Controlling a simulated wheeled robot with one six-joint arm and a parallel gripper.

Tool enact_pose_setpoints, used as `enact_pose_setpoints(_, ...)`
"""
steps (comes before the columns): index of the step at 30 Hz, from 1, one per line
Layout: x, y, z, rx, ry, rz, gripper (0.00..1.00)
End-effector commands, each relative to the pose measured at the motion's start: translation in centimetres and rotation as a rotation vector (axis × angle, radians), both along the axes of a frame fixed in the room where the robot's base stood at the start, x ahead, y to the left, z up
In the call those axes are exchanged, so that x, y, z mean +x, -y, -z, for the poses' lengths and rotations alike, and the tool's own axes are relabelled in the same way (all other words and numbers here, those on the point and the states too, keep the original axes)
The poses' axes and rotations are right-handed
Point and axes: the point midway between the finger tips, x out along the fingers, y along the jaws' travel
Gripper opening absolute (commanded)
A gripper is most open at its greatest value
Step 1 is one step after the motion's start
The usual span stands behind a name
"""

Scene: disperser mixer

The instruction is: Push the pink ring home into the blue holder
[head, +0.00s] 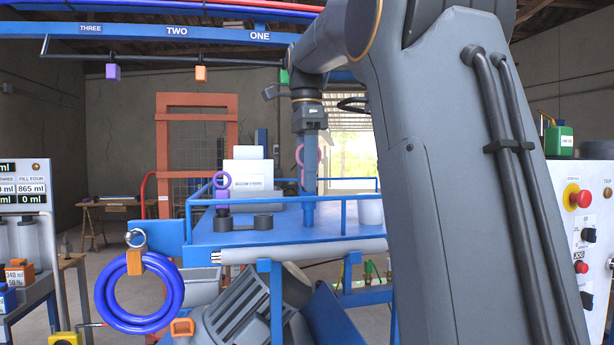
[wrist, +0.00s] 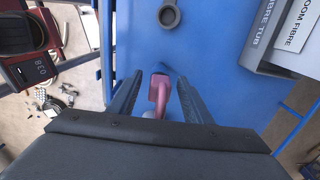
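The pink ring (head: 300,156) is upright above the blue deck in the head view, partly hidden behind a blue upright. The blue holder (head: 308,212) appears to be the lower part of that upright, standing on the deck. My gripper (wrist: 160,84) points down over it. In the wrist view the pink ring (wrist: 158,92) shows edge-on between my two dark fingers, with a visible gap on each side. The fingers look open around it. How deep the ring sits in the holder is hidden.
A white cup (head: 370,210) stands at right. Blue rails (head: 350,198) edge the deck. A grey labelled box (wrist: 285,40) is at the wrist view's upper right.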

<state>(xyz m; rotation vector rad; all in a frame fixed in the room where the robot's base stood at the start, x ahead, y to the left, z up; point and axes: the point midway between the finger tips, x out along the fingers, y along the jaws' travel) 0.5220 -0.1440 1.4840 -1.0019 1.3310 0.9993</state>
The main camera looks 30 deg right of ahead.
Motion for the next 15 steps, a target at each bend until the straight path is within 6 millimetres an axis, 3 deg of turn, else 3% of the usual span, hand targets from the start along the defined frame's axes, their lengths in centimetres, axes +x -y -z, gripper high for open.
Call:
enact_pose_setpoints(8, 0.1, 0.0, -0.9, -0.001, 0.002, 0.000, 0.45)
enact_pose_setpoints(15, 0.1, 0.0, -4.3, -0.001, 0.003, 0.000, 0.45)
